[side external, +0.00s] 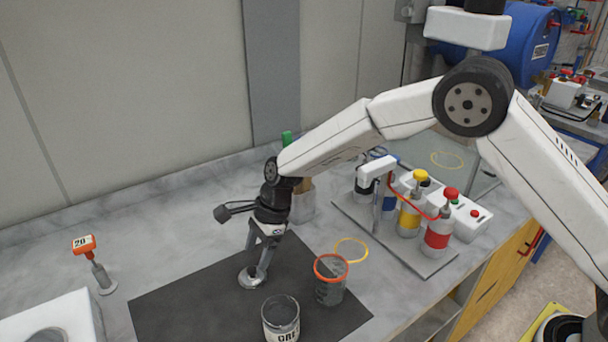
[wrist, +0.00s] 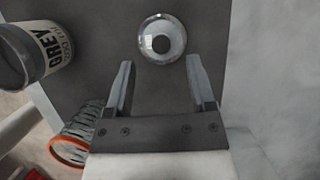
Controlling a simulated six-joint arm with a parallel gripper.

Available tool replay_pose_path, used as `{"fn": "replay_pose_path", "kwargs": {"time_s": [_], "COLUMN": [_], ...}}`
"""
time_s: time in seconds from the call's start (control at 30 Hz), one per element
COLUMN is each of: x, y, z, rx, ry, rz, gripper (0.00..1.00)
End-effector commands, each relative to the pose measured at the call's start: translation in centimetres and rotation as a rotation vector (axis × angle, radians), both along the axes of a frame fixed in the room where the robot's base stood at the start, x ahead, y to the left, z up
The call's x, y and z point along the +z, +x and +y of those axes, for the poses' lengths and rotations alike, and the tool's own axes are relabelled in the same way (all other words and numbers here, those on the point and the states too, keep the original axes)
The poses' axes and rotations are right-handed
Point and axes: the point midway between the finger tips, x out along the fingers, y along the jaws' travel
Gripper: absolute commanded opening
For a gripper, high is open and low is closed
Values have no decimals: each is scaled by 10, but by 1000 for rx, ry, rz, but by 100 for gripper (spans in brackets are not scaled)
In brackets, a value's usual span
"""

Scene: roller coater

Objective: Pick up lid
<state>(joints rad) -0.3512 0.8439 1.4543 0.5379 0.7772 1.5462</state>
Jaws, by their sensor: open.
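The lid (side external: 250,277) is a round, shiny metal disc lying on the dark mat (side external: 185,290). In the wrist view the lid (wrist: 161,40) shows a silver rim and a dark round centre, just beyond the fingertips and between their lines. My gripper (side external: 262,272) is open and points down at the lid in the side view; its fingertips overlap the lid there. In the wrist view my gripper (wrist: 160,66) has its two fingers apart with nothing between them. I cannot tell whether a fingertip touches the lid.
An open can labelled GREY (side external: 281,320) and a cup with an orange rim (side external: 330,280) stand right of the lid. A rack with yellow and red bottles (side external: 410,215) is farther right. An orange-tagged stand (side external: 100,275) is at left.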

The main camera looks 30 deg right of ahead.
Motion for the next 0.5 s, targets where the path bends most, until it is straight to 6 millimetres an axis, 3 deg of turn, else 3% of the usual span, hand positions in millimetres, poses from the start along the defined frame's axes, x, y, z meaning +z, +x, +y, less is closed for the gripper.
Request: {"fn": "replay_pose_path", "kwargs": {"time_s": [0.5], "x": [-43], "y": [1], "z": [18], "rx": [1], "ry": [-1], "rz": [1], "gripper": [71]}}
